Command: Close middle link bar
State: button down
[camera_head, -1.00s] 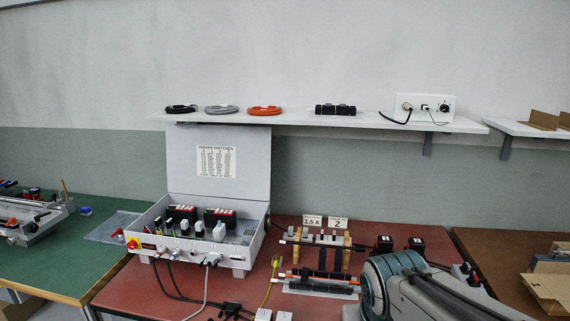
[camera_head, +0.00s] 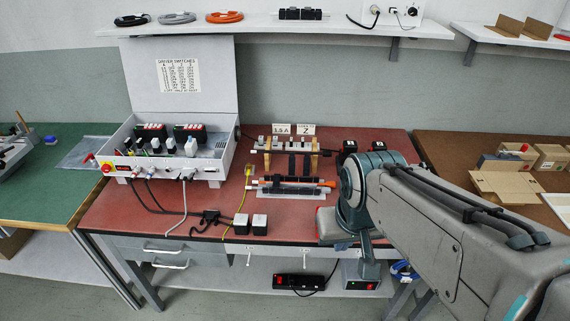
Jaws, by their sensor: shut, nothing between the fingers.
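A small gantry-like fixture (camera_head: 291,144) stands on the red bench top, with a rail, grey blocks and dark upright strips between tan side posts. In front of it lies a low assembly with a dark bar and an orange rod (camera_head: 317,183). I cannot tell which part is the middle link bar or whether it is open or closed. My arm reaches in from the right, and its teal joint is just right of the fixture in the picture. My gripper's fingers do not show.
An open grey control box (camera_head: 222,168) with its lid up stands on the left of the red bench (camera_head: 110,215). Cables, a yellow lead and two white-topped blocks (camera_head: 260,224) lie in front. Cardboard boxes (camera_head: 505,185) are on the right bench. A wall shelf (camera_head: 350,27) runs above.

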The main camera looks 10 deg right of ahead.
aim_at(291, 158)
jog(key=z, duration=0.05)
jog(key=k, duration=0.3)
jog(key=u, duration=0.8)
jog(key=i, duration=0.8)
jog(key=z, duration=0.65)
jog(key=i, duration=0.6)
jog(key=z, duration=0.4)
